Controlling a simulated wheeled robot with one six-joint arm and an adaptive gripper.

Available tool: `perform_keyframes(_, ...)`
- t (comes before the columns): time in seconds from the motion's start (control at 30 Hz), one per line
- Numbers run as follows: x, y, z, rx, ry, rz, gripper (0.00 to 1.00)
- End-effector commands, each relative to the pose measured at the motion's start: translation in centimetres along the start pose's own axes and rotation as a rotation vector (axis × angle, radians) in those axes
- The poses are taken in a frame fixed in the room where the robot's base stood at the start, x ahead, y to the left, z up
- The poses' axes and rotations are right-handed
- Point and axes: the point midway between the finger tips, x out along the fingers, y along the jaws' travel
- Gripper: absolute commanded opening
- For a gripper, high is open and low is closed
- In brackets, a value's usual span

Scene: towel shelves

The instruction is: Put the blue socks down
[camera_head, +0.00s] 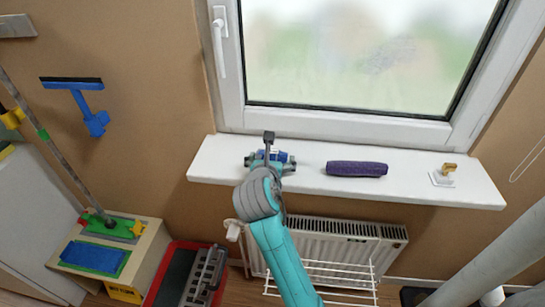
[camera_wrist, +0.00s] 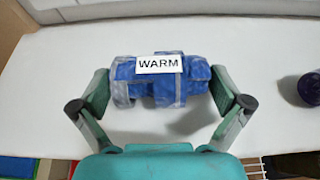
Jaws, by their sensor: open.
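The blue socks (camera_wrist: 160,88) are a rolled bundle with grey bands and a white label reading WARM. They lie on the white windowsill (camera_head: 225,160), towards its left part; a shadow shows below them in the wrist view. In the head view the socks (camera_head: 281,156) are partly hidden by my gripper (camera_head: 267,160). My gripper (camera_wrist: 161,80) is open around the socks, one finger at each end of the bundle. I cannot tell whether the fingertips still touch the ends.
A dark purple roll (camera_head: 356,169) lies to the right on the sill. A small yellow-and-white object (camera_head: 443,174) stands near the right end. The window frame (camera_head: 340,124) rises behind, and a radiator (camera_head: 335,250) hangs below. Bare sill separates the socks from the roll.

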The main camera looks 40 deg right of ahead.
Motion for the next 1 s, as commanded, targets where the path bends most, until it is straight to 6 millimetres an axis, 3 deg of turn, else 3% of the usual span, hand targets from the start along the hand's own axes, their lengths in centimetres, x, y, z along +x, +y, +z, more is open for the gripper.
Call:
perform_keyframes(0.17,-1.5,0.1,0.2,0.0,-0.001,0.003,1.0)
perform_keyframes(0.6,-9.9,0.1,0.2,0.0,-0.001,0.004,1.0)
perform_keyframes(0.8,-11.7,0.1,0.2,0.0,-0.001,0.002,1.0)
perform_keyframes(1.0,-12.1,0.0,0.2,0.0,0.0,0.001,1.0)
